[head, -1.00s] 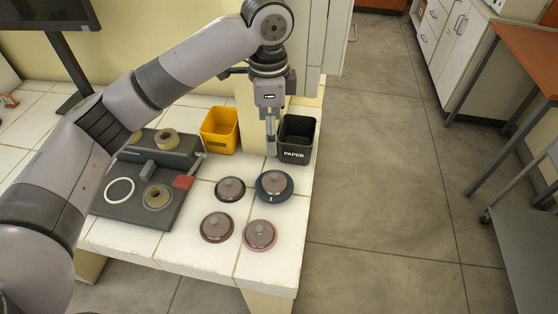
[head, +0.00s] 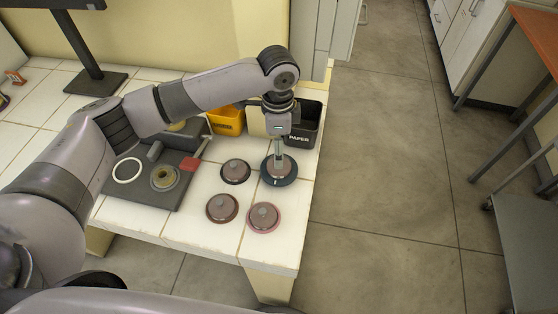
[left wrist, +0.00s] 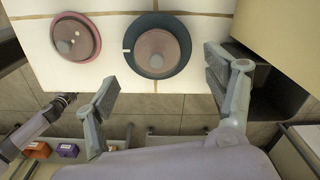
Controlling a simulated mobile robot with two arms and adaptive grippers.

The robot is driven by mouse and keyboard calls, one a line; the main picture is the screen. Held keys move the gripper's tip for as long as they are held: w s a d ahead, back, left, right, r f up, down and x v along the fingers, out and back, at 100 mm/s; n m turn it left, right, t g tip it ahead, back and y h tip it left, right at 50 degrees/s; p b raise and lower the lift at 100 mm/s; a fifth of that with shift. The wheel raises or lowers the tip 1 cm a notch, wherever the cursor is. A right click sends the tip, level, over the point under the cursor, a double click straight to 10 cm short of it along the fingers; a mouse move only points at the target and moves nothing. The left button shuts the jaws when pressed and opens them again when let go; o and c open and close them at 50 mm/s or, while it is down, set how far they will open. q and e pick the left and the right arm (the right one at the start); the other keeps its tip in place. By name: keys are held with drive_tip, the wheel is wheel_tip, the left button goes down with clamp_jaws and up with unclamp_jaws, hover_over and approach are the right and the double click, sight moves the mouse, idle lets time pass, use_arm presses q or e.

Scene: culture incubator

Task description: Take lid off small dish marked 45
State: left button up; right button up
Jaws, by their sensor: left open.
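Several small round dishes with brown knobbed lids stand on the white tiled bench; no number is readable on any. My left gripper (head: 278,152) points down over the dark teal-rimmed dish (head: 279,171), its fingers open. In the left wrist view this dish (left wrist: 157,47) lies beyond and between the open fingers (left wrist: 161,76), with nothing held. The pink-rimmed dish (head: 264,218) is nearer the front edge. A dark-rimmed dish (head: 236,171) and a reddish-brown one (head: 222,208) stand to the left. What seems my right gripper (left wrist: 65,100) is small and dark in the left wrist view.
A black bin marked PAPER (head: 302,133) and a yellow bin (head: 227,120) stand behind the dishes. A dark grey tray (head: 143,193) with a white ring and a tape roll is to the left. The bench's right edge is close to the teal-rimmed dish.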

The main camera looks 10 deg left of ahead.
use_arm(q)
drive_tip(key=shift+s+d+f+p, duration=0.1)
drive_tip(key=shift+f+p, duration=0.2)
drive_tip(key=shift+f, duration=0.9)
drive_tip(key=shift+s+d+f+p, duration=0.1)
drive_tip(key=shift+f+p, duration=0.2)
drive_tip(key=shift+f, duration=0.85)
drive_tip(key=shift+c, duration=0.6)
drive_tip(key=shift+s, duration=0.1)
drive_tip(key=c, duration=1.1)
drive_tip(key=shift+a, duration=0.1)
drive_tip(key=c, duration=0.5)
drive_tip(key=shift+f, duration=0.1)
drive_tip(key=shift+c, duration=0.2)
